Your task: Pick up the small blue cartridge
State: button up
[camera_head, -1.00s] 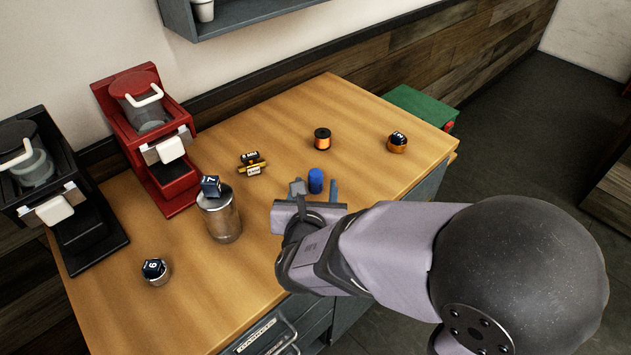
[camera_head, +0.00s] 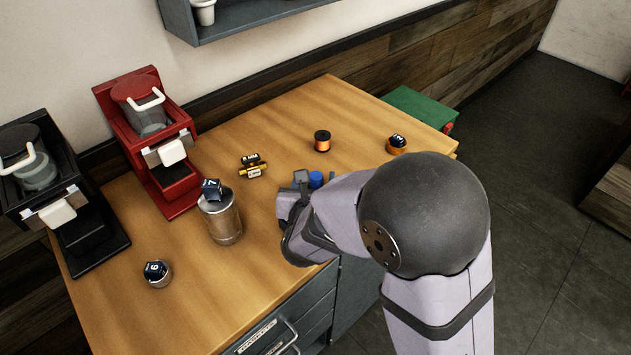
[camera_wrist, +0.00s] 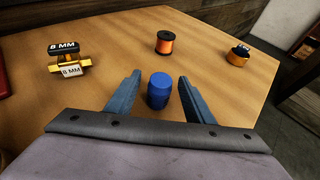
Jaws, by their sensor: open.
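The small blue cartridge (camera_wrist: 158,91) stands upright on the wooden table. In the wrist view it is between the two blue-grey fingers of my gripper (camera_wrist: 157,88), with visible gaps to both fingers. The gripper is open and holds nothing. In the head view the top of the blue cartridge (camera_head: 316,179) shows just beyond my gripper (camera_head: 314,183). My arm hides its lower part and much of the fingers there.
An orange spool (camera_head: 322,141) and an orange ring with a dark die (camera_head: 397,143) stand farther back. Brass 8 MM fittings (camera_head: 252,165) lie to the left. A metal canister (camera_head: 220,216) and red brewer (camera_head: 150,140) stand farther left. Bare table surrounds the cartridge.

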jog(key=shift+w+f, duration=0.1)
jog(key=shift+w, duration=0.1)
jog(key=shift+c, duration=0.3)
jog(key=c, duration=1.1)
